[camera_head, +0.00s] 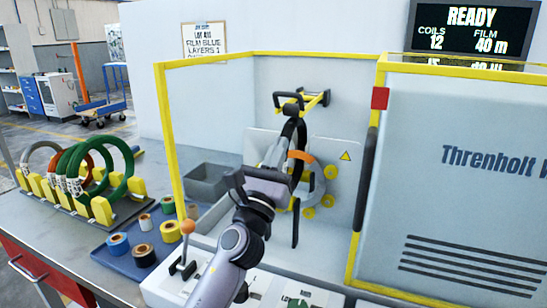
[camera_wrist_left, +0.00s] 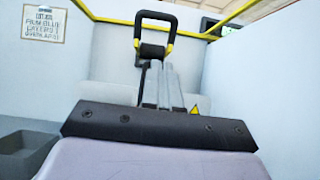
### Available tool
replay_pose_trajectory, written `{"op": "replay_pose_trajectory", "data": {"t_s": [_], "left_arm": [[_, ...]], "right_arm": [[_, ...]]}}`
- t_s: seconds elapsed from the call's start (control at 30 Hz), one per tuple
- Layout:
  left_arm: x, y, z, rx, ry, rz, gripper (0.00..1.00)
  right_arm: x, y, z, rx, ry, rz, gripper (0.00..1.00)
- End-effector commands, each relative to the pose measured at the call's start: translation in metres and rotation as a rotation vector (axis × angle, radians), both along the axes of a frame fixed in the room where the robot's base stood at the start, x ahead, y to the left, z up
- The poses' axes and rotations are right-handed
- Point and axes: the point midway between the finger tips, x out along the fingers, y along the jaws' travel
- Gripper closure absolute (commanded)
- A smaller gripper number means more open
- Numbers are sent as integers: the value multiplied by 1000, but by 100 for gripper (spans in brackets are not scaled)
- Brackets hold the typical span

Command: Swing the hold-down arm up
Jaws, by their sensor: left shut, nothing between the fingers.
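The hold-down arm (camera_head: 315,101) is a yellow bar with a black loop handle (camera_head: 289,98), high inside the yellow-framed wrapping station. The handle also shows at the top middle of the left wrist view (camera_wrist_left: 153,18). My left gripper (camera_head: 277,151) is shut and empty, in front of the wrapping ring and below the handle. In the wrist view its grey fingers (camera_wrist_left: 160,85) point up at the handle's base and overlap it; I cannot tell whether they touch. The gripper body hides part of the ring (camera_head: 318,188). My right gripper is not in view.
Yellow posts (camera_head: 170,140) and a grey cabinet (camera_head: 455,190) bound the station. Film rolls (camera_head: 118,244) lie on a blue tray, left, near a lever with an orange knob (camera_head: 187,227). Coils (camera_head: 95,165) stand on a rack at far left. The screen (camera_head: 470,30) reads READY.

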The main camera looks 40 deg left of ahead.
Motion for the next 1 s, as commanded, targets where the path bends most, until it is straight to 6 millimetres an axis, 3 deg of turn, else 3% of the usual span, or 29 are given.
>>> {"op": "replay_pose_trajectory", "data": {"t_s": [0.23,0.53,1.0], "left_arm": [[37,8,28,0,-2,-1,100],[42,9,60,0,0,0,100],[43,9,63,-1,1,-1,100]], "right_arm": [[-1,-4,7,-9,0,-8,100],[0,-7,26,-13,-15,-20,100],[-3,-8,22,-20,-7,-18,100]]}}
